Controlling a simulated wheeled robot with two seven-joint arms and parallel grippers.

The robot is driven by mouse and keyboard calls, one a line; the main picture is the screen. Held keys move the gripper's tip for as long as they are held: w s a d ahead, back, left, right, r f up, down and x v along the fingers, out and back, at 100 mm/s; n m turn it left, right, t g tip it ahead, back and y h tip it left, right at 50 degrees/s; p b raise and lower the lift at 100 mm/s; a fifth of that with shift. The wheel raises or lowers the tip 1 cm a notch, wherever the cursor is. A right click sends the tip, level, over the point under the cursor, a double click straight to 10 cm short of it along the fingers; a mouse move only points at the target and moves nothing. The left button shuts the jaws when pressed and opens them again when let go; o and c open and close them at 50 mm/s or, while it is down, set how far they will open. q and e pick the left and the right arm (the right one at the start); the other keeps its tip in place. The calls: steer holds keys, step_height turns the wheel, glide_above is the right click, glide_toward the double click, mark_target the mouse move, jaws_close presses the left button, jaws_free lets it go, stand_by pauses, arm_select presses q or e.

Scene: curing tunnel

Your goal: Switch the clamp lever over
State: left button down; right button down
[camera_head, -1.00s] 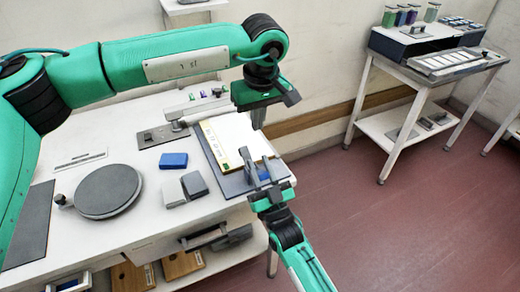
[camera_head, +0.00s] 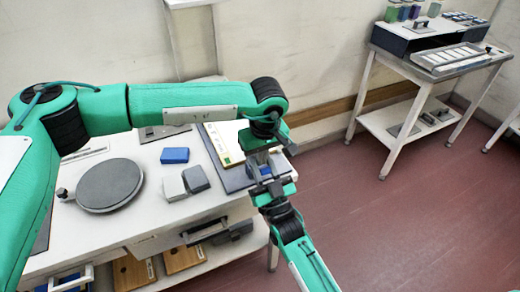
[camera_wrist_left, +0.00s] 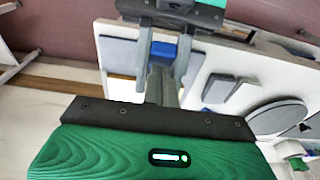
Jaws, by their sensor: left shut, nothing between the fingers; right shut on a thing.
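I cannot make out a clamp lever clearly in either view. My left gripper (camera_head: 259,160) is shut and empty above the right end of the workbench (camera_head: 125,232). Its shut fingers also show in the left wrist view (camera_wrist_left: 160,85). My right gripper (camera_head: 264,180) faces it at the bench's right edge, its fingers on either side of a small blue piece (camera_wrist_left: 162,48). The two grippers are very close together; whether they touch is unclear. My left arm hides part of the bench's back, and the left gripper partly covers the dark board (camera_head: 232,178).
On the bench are a round grey turntable (camera_head: 110,185), a blue block (camera_head: 174,155), a grey block (camera_head: 195,179) and a grey plate (camera_head: 160,132). A second bench (camera_head: 402,60) stands at the back right. The floor (camera_head: 400,230) on the right is clear.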

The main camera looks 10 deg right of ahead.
arm_select(q)
steer(key=shift+f, duration=0.1)
steer(key=shift+s+d+f, duration=0.2)
steer(key=shift+s+f, duration=0.4)
steer(key=shift+s, duration=0.1)
arm_select(e)
steer(key=c, duration=1.1)
jaws_free()
arm_select(q)
steer(key=shift+w+r, duration=0.1)
steer(key=shift+w, duration=0.05)
